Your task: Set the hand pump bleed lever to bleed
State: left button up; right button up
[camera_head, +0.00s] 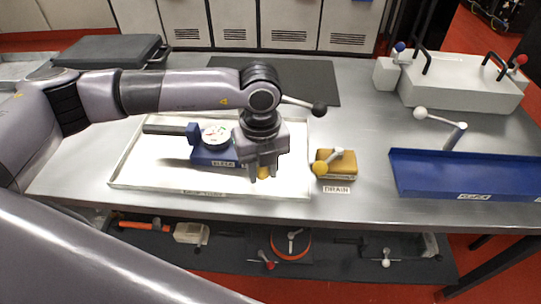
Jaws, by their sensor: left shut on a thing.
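The blue hand pump (203,154) sits in a shallow white tray (150,176), with a round dial gauge (215,134) on top and a dark bar reaching left. A white label (223,163) on its front appears to read BLEED. My left gripper (264,175) points down at the pump's right end and is shut on a small yellow knob (263,172), apparently the bleed lever's. The rest of that lever is hidden behind the fingers, so its setting cannot be told. My right gripper is not in view.
A yellow valve block (340,168) with a lever and a DRAIN label stands right of the tray. A black-ball rod (319,108) sticks out behind my gripper. A dark mat (320,82) lies at the back.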

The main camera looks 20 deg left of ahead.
pick_arm(q)
jog(key=shift+s+a+m, duration=0.2)
jog(key=shift+a+m, duration=0.1)
jog(key=shift+m, duration=0.3)
jog(key=shift+a, duration=0.1)
